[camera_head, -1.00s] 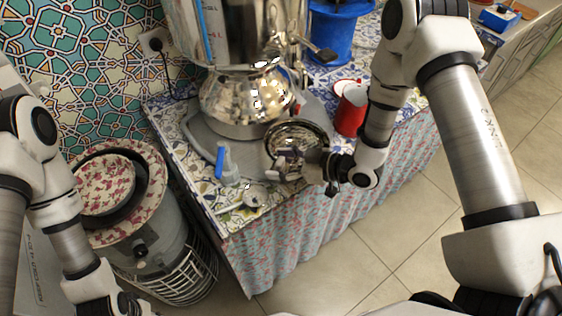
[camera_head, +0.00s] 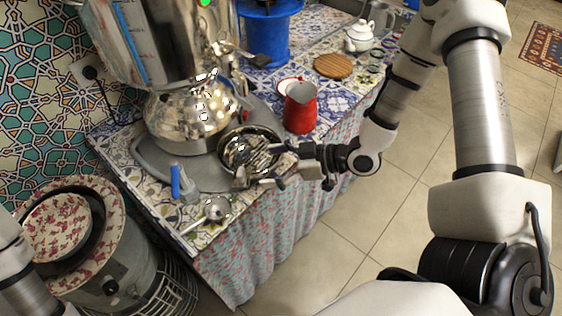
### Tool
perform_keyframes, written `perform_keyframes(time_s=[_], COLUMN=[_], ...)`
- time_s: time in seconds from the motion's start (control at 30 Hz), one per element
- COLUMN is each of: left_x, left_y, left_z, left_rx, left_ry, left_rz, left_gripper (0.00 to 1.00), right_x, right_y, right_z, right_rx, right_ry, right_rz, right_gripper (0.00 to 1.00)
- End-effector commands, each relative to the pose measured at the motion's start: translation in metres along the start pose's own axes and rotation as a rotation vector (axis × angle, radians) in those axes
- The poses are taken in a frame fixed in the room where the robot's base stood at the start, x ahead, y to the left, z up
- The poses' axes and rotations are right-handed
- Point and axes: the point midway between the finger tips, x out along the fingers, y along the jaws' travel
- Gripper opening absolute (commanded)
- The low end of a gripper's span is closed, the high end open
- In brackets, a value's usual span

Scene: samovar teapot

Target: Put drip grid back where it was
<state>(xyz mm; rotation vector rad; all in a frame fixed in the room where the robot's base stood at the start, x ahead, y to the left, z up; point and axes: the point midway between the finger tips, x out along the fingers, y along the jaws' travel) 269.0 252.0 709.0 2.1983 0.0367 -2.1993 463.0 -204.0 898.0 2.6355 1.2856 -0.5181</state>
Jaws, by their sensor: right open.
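The drip grid (camera_head: 251,150) is a round, dark-rimmed metal piece with slats. It sits on the grey tray (camera_head: 160,160) in front of the shiny samovar (camera_head: 190,115). My right gripper (camera_head: 277,163) reaches in from the right, with its open fingers at the drip grid's front right edge. The fingers overlap the grid in this view; I cannot tell whether they touch it. Of my left side, only part of the arm shows at the lower left edge; its gripper is out of frame.
A red pitcher (camera_head: 300,107) stands right of the grid. A blue-handled brush (camera_head: 184,183) and a metal strainer (camera_head: 215,209) are at the table's front left. A wooden trivet (camera_head: 333,66) and white teapot (camera_head: 359,36) are at the back right. A floral bowl (camera_head: 62,226) is at left.

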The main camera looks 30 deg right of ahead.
Motion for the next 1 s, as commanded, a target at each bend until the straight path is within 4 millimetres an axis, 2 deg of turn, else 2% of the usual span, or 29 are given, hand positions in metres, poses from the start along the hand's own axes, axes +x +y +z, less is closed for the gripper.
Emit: perform_keyframes(time_s=[0.1,0.2,0.37,0.47,0.57,0.67,0.7,0.8,0.9,1.0], left_x=[-0.005,-0.006,-0.006,-0.006,-0.006,-0.006,-0.006,-0.006,-0.006,-0.007], left_y=[0.000,0.000,0.000,0.000,0.000,0.000,0.000,0.000,0.000,0.000], left_z=[0.000,0.000,0.000,0.000,0.000,0.000,0.000,0.000,0.000,0.000], left_rx=[0.000,0.000,0.000,0.000,0.000,0.000,0.000,0.000,0.000,0.000], left_ry=[0.000,0.000,0.000,0.000,0.000,0.000,0.000,0.000,0.000,0.000], left_rz=[0.000,0.000,0.000,0.000,0.000,0.000,0.000,0.000,0.000,0.000], left_gripper=[0.31,0.31,0.31,0.31,0.31,0.31,0.31,0.31,0.31,0.31], right_x=[-0.017,-0.024,-0.027,-0.023,-0.013,-0.012,-0.018,-0.044,-0.068,-0.078], right_y=[0.002,0.001,0.000,-0.003,-0.017,-0.046,-0.061,-0.095,-0.117,-0.123], right_z=[-0.002,-0.001,0.000,0.010,0.050,0.116,0.143,0.196,0.223,0.231], right_rx=[0.004,0.003,0.000,0.043,0.211,0.457,0.550,0.719,0.802,0.830], right_ry=[0.002,0.001,-0.001,-0.045,-0.220,-0.509,-0.630,-0.889,-1.040,-1.089], right_rz=[0.006,0.003,0.000,0.002,0.028,0.117,0.176,0.345,0.488,0.552], right_gripper=[0.89,0.89,0.89,0.89,0.89,0.89,0.89,0.89,0.89,0.89])
